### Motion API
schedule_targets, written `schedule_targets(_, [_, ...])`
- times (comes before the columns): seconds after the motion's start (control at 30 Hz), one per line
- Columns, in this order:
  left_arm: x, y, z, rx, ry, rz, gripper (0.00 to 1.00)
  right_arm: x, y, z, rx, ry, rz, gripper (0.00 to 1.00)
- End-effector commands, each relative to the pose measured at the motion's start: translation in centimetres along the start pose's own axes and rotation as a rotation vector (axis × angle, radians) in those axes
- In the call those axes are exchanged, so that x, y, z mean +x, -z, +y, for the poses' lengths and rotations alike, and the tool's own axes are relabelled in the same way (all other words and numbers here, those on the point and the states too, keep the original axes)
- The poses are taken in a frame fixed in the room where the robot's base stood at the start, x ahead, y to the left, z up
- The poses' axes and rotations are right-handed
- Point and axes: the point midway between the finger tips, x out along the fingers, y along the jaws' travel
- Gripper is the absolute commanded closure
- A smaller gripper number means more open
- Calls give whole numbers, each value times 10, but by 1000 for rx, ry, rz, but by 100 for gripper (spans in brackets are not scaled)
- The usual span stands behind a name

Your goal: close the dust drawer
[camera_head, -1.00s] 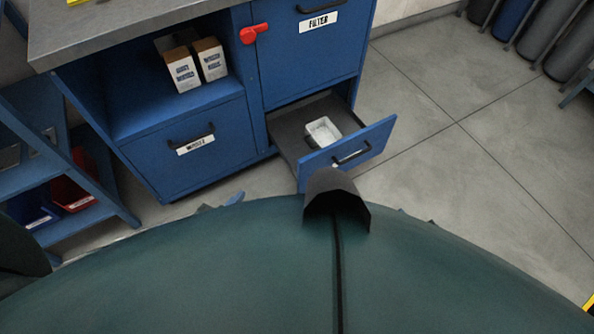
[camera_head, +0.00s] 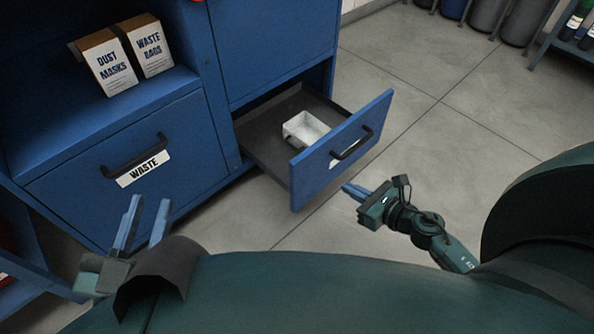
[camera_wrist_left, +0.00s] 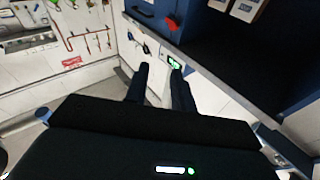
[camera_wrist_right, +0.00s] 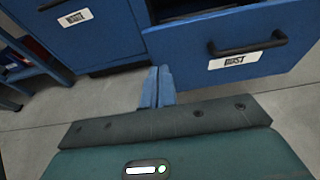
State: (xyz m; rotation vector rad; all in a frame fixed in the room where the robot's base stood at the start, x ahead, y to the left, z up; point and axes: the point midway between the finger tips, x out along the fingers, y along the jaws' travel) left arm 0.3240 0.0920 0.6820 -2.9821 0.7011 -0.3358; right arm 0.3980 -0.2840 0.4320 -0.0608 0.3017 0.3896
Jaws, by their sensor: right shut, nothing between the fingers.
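The dust drawer (camera_head: 336,162) is a blue drawer at the bottom right of the blue cabinet and stands pulled well out. It has a black bar handle (camera_head: 352,143) and holds a small white box (camera_head: 304,129). Its front with the DUST label (camera_wrist_right: 235,60) shows in the right wrist view. My right gripper (camera_head: 346,189) is shut and empty, just in front of and below the drawer front, apart from it. My left gripper (camera_head: 147,215) is open and empty in front of the waste drawer (camera_head: 127,160); its two fingers stand apart.
The waste drawer is shut. A dust masks box (camera_head: 107,63) and a waste bags box (camera_head: 149,45) stand on the shelf above it. Open floor (camera_head: 450,110) lies right of the dust drawer. Cylinders (camera_head: 488,20) stand at the far back right.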

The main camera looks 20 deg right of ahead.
Motion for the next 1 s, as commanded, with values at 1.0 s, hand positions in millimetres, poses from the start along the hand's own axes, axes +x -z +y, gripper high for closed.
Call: schedule_targets(1.0, [1, 0, 2, -40, -8, 20, 75, 137, -13, 0, 0, 1, 1, 100])
